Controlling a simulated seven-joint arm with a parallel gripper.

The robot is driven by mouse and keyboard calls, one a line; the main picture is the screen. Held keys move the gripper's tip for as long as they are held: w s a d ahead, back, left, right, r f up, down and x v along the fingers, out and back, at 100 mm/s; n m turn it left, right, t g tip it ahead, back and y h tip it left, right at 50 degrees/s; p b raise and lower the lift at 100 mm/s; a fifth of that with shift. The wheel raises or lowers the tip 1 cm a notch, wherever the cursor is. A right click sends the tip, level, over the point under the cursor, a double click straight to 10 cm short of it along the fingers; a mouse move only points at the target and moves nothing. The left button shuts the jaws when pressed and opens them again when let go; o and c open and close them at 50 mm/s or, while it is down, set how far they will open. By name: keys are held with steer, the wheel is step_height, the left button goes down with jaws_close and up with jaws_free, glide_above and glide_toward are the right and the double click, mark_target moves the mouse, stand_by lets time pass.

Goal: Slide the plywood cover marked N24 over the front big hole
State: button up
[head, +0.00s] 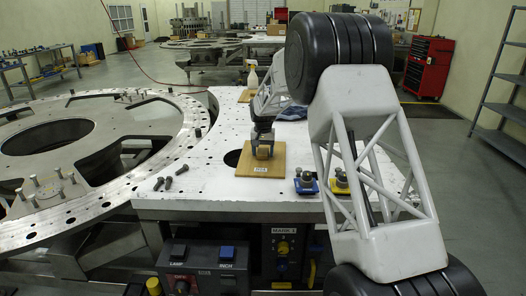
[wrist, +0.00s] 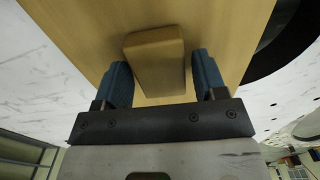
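The plywood cover (head: 246,166) marked N24 lies flat on the pale plate, with its label on the near side and a wooden block handle (head: 265,152) on top. The front big hole (head: 232,158) shows as a dark patch at the cover's left edge, partly hidden by the cover. In the wrist view a dark hole (wrist: 283,45) shows beside the cover (wrist: 225,30). My gripper (wrist: 163,80) is low over the cover, its two blue fingers on either side of the block handle (wrist: 157,60). Narrow gaps appear between fingers and block, so it looks open.
Dark bolts (head: 168,183) lie left of the cover. A blue-based fixture (head: 306,183) and a yellow-based one (head: 341,182) stand to its right. Another plywood piece (head: 244,96) and a spray bottle (head: 252,76) are farther back. A control box (head: 204,268) stands at the front edge.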

mark_target(243, 155)
steer(key=c, duration=0.6)
steer(key=shift+a, duration=0.1)
steer(key=shift+a, duration=0.1)
steer(key=shift+n, duration=0.4)
steer(key=shift+w+a, duration=0.15)
steer(key=shift+a, duration=3.85)
steer(key=o, duration=1.2)
steer(key=shift+r, duration=0.15)
